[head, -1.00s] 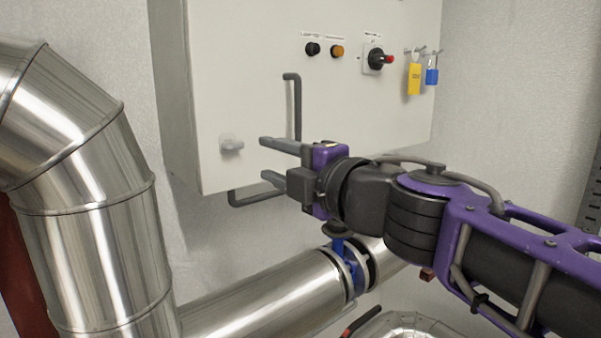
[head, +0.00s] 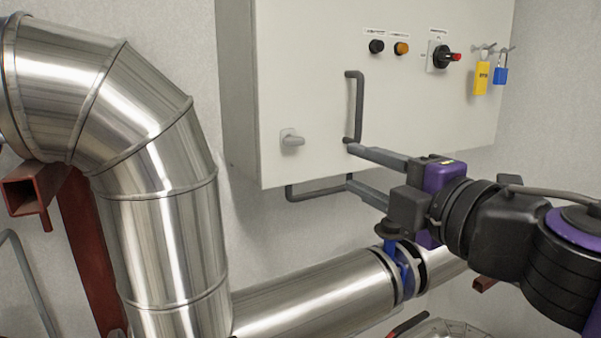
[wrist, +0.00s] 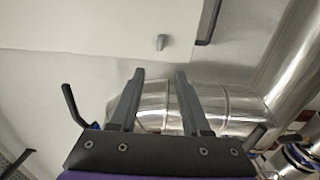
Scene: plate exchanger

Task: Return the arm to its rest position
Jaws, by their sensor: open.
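My gripper (head: 350,164) is purple and black with two grey fingers. In the head view it is in front of the lower part of a white control cabinet, its fingers pointing left. The fingers are apart with nothing between them. In the wrist view my gripper (wrist: 157,75) also shows open and empty, with a shiny pipe elbow beyond the fingertips. My arm reaches in from the right edge of the head view. I cannot tell the exact gap between the fingers and the cabinet.
The white cabinet (head: 300,80) has a grey latch (head: 291,139), a black knob (head: 441,57) and two padlocks, yellow (head: 481,78) and blue (head: 501,75). A large metal pipe (head: 150,140) stands at left. A lower pipe (head: 310,310) with a blue valve (head: 405,265) runs below my gripper.

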